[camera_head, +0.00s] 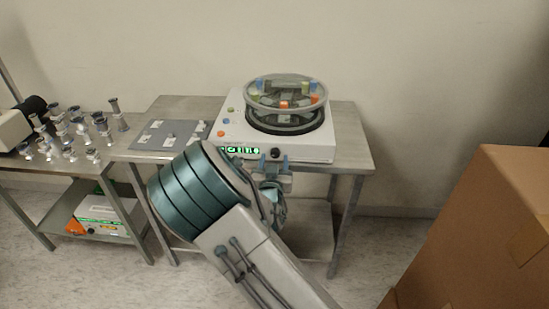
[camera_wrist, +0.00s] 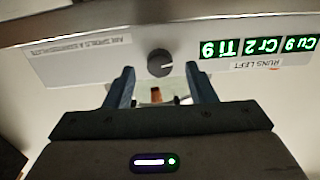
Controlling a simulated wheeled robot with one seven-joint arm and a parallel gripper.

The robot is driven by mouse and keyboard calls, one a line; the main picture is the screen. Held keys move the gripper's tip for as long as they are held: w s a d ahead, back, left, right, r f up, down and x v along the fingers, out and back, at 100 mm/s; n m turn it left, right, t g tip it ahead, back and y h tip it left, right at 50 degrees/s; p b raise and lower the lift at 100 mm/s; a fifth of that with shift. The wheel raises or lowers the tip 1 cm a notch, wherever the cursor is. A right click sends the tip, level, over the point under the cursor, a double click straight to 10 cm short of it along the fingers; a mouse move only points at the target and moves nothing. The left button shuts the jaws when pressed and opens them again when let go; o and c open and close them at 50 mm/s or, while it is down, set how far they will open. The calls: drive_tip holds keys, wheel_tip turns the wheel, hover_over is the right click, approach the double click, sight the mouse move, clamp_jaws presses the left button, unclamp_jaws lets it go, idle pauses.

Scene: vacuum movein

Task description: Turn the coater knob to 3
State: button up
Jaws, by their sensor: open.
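The coater (camera_head: 300,146) is a white box with a round glass chamber on top, standing on a metal table. Its black knob (camera_head: 275,153) is on the front face. The knob (camera_wrist: 159,63) shows close up in the wrist view, between my fingertips from that camera's side; its setting cannot be read. My gripper (camera_head: 274,163) is open in front of the knob, with one blue-grey finger to each side. In the wrist view my gripper (camera_wrist: 160,78) is empty, its tips just short of the knob. A green display (camera_wrist: 258,46) beside the knob appears upside down, reading Cu 9, Cr 2, Ti 9.
A grey plate with small pieces (camera_head: 160,135) lies left of the coater. Several metal fittings (camera_head: 75,130) stand on the left table, with a white-green box (camera_head: 100,213) on its lower shelf. A large cardboard box (camera_head: 480,235) stands at the right. Floor shows between it and the table.

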drive_tip(key=shift+w, duration=0.85)
drive_tip(key=c, duration=1)
drive_tip(key=shift+o, duration=0.2)
